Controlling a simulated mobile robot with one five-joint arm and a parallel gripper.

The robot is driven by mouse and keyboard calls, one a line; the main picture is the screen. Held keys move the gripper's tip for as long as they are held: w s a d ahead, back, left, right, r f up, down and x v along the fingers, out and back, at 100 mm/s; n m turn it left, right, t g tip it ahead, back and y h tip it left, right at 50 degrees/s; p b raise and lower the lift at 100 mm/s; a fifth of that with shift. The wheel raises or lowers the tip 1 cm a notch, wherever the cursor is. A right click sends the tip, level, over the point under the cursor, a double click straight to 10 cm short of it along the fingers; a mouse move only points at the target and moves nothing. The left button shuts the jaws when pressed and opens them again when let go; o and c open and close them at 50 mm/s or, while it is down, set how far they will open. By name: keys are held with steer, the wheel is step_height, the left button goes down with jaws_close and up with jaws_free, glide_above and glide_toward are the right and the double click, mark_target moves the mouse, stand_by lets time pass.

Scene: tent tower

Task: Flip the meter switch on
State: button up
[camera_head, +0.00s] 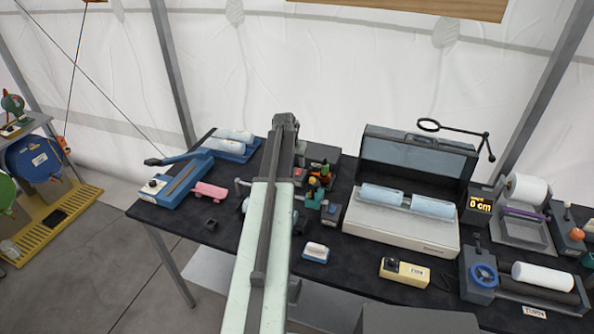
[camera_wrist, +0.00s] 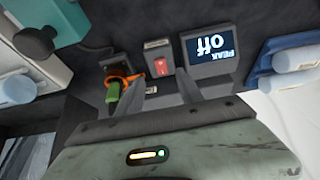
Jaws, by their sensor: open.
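In the wrist view, the meter (camera_wrist: 209,56) is a dark grey box whose blue screen reads "PEAK off", upside down. Beside it is a small grey box with a red rocker switch (camera_wrist: 161,68). My gripper (camera_wrist: 160,88) is open and empty, its two grey fingers pointing at the switch box, one on each side of the switch in the picture. Whether they touch it I cannot tell.
A green and orange plug-like part (camera_wrist: 114,92) is close to the left finger. Pale blue rolls (camera_wrist: 300,58) lie to the right. In the head view, the black table (camera_head: 340,268) also holds an open case (camera_head: 402,228), a yellow box (camera_head: 404,272) and a blue-handled press (camera_head: 190,178).

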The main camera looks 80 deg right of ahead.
mark_target(298, 173)
steer(key=b+x, duration=0.7)
steer(key=x, duration=0.1)
steer(key=shift+f, duration=0.1)
steer(key=shift+a, duration=0.1)
jaws_close()
